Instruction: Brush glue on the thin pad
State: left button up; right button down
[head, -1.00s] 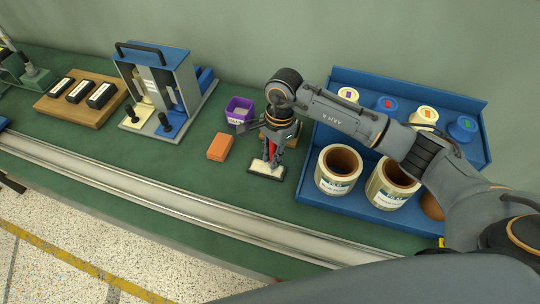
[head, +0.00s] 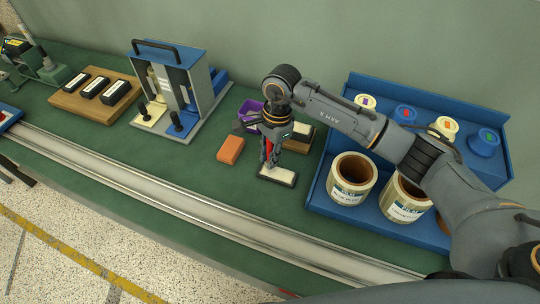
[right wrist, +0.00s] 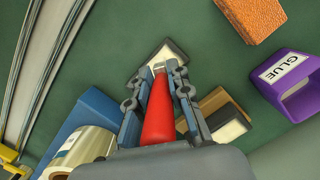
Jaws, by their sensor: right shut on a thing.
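My right gripper (head: 270,163) is shut on a red-handled brush (right wrist: 158,110) that points down. The brush tip is over a low pad (head: 277,176) with a pale top and dark edge, apparently the thin pad. This pad also shows beyond the fingertips in the right wrist view (right wrist: 172,52). Whether the bristles touch it I cannot tell. A purple glue pot (head: 249,112), labelled GLUE in the right wrist view (right wrist: 296,84), stands behind and left of the gripper. My left gripper is not in view.
An orange block (head: 231,150) lies left of the pad. A thicker tan block with a pale top (right wrist: 228,124) sits behind the gripper. A blue rack (head: 318,195) with rolls and capped pots stands right. A metal rail (head: 170,196) runs along the front.

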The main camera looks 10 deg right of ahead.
jog(key=shift+r+p, duration=1.3)
jog(key=shift+r, duration=2.15)
